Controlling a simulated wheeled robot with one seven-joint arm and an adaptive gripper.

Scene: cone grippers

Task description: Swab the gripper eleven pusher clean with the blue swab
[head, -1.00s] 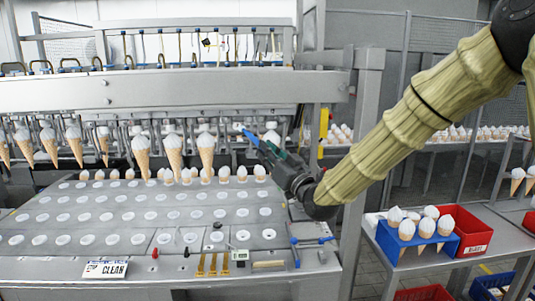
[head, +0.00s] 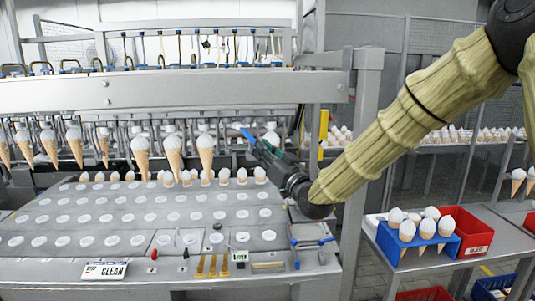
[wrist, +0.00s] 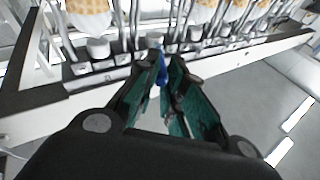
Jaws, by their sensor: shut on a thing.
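My gripper (head: 258,150) is shut on the blue swab (head: 247,134) in front of the row of cone grippers, at the right end of the machine. The swab's blue part sticks out up and to the left from the fingers. In the wrist view the blue swab (wrist: 161,72) stands between the dark and green fingers (wrist: 165,85), pointing at the rail below the hanging cones. A white ice-cream top (head: 271,137) shows just behind my gripper. I cannot tell which cone gripper is number eleven, and the swab tip's contact with a pusher is not clear.
Hanging cones (head: 205,150) fill much of the row to the left. Below lies a grey plate (head: 110,228) with round holes and several cone tops. A blue rack (head: 420,246) and red bin (head: 467,235) stand on the right.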

